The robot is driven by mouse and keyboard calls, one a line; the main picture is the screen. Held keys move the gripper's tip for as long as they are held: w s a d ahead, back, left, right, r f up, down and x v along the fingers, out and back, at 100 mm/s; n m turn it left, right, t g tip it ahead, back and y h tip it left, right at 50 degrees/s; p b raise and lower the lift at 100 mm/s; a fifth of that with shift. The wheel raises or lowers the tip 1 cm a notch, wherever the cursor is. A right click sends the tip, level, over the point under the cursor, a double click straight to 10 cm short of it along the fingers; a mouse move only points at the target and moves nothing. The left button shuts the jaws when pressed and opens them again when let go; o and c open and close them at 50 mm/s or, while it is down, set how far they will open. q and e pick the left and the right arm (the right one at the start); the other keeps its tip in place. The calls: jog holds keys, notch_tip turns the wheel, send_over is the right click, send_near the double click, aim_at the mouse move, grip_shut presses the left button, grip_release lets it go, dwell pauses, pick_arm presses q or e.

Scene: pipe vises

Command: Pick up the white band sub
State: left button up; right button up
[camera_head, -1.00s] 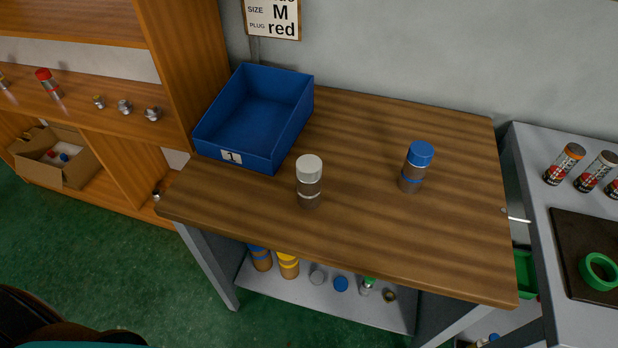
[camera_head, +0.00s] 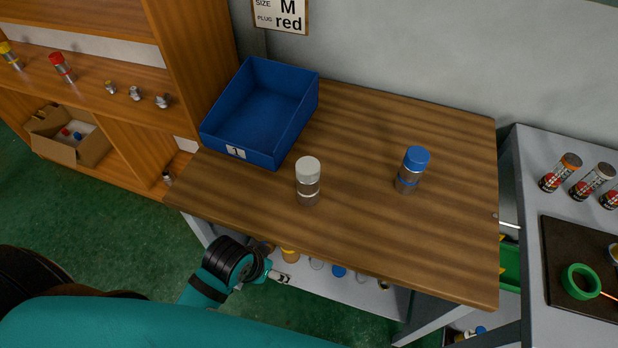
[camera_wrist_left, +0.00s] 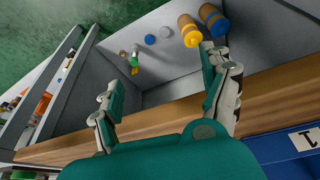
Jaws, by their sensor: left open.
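The white band sub (camera_head: 308,184) stands upright on the wooden table, near its front edge. It is a grey-brown cylinder with a white cap and a thin white band. A similar sub with a blue cap and blue band (camera_head: 411,171) stands to its right. My left gripper (camera_head: 283,277) is in front of the table's front edge, below and left of the white band sub and apart from it. In the left wrist view its two fingers (camera_wrist_left: 160,72) are spread with nothing between them. The white band sub does not show in that view. My right gripper is not in view.
A blue bin labelled 1 (camera_head: 205,137) sits on the table's left. Under the table, a grey shelf (camera_wrist_left: 160,25) holds yellow and blue capped cylinders and small parts. A grey bench (camera_head: 525,150) is at the right. The table's middle and right front are clear.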

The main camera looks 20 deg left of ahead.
pick_arm(q)
jog(key=w+d+r+m+t+h, duration=0.1)
jog(key=w+d+r, duration=0.15)
jog(key=r, duration=0.25)
jog(key=w+d+r+h, duration=0.1)
jog(key=w+r, duration=0.2)
jog(key=r, duration=0.2)
jog(key=m+p, duration=0.1)
jog(key=m, duration=0.1)
send_near(306, 166)
jog(key=shift+m+g+y, duration=0.3)
jog(key=shift+g+y, duration=0.1)
jog(key=x, duration=0.3)
jog(key=p+x, duration=0.1)
jog(key=x, duration=0.6)
jog(key=shift+w+d+r+p, duration=0.1)
jog(key=shift+w+d+p, duration=0.25)
jog(key=shift+p, duration=0.05)
jog(key=p+x, duration=0.1)
jog(key=x, duration=0.3)
jog(key=shift+p, duration=0.3)
jog(key=shift+w+d+f, duration=0.15)
jog(key=shift+f, duration=0.45)
grip_shut()
jog(key=shift+r, duration=0.15)
